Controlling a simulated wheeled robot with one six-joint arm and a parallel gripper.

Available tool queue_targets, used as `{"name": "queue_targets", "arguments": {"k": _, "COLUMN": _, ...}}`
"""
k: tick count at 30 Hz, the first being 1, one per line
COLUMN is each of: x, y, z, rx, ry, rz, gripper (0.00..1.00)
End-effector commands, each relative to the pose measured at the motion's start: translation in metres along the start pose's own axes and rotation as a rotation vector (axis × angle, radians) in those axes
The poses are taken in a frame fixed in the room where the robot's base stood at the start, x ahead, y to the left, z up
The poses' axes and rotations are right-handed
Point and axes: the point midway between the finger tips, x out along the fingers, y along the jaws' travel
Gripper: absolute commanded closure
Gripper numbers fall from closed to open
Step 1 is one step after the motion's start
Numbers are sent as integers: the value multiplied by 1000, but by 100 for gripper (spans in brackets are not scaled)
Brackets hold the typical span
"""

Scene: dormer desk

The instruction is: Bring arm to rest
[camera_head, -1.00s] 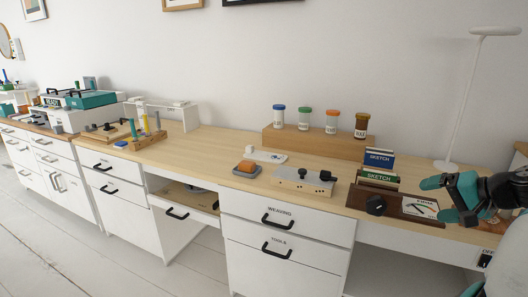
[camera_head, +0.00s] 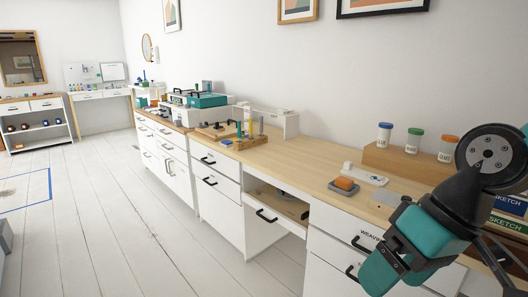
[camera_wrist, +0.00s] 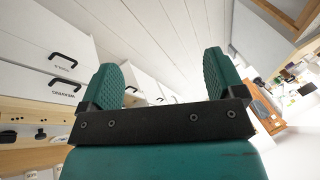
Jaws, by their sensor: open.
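My gripper (camera_head: 388,250) is at the lower right of the head view, in front of the wooden desk (camera_head: 310,163). It points down and to the left, with its two teal fingers apart. In the wrist view, the same gripper (camera_wrist: 162,68) is open with nothing between the fingers. Past the fingers are white drawer fronts and the white plank floor (camera_wrist: 165,35). My arm hides part of the desk's right end.
An orange block on a grey tray (camera_head: 343,187) is near the desk's front edge. Several lidded jars (camera_head: 413,141) stand on a wooden riser (camera_head: 390,160). An open drawer (camera_head: 277,207) juts out below the desktop.

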Motion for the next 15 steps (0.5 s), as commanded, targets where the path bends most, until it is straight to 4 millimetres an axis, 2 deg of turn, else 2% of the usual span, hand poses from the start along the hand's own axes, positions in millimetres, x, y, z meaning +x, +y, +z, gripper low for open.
{"name": "queue_targets", "arguments": {"k": 1, "x": 2, "y": -14, "z": 7, "rx": -54, "ry": -20, "rz": 5, "gripper": 12}}
{"name": "queue_targets", "arguments": {"k": 3, "x": 3, "y": -28, "z": 17, "rx": -111, "ry": -43, "rz": 14, "gripper": 12}}
{"name": "queue_targets", "arguments": {"k": 9, "x": 4, "y": -59, "z": 45, "rx": -257, "ry": -97, "rz": 35, "gripper": 12}}
{"name": "queue_targets", "arguments": {"k": 10, "x": -10, "y": -62, "z": 40, "rx": -243, "ry": -95, "rz": 36, "gripper": 12}}
{"name": "queue_targets", "arguments": {"k": 15, "x": -43, "y": -75, "z": 31, "rx": -238, "ry": -94, "rz": 35, "gripper": 12}}
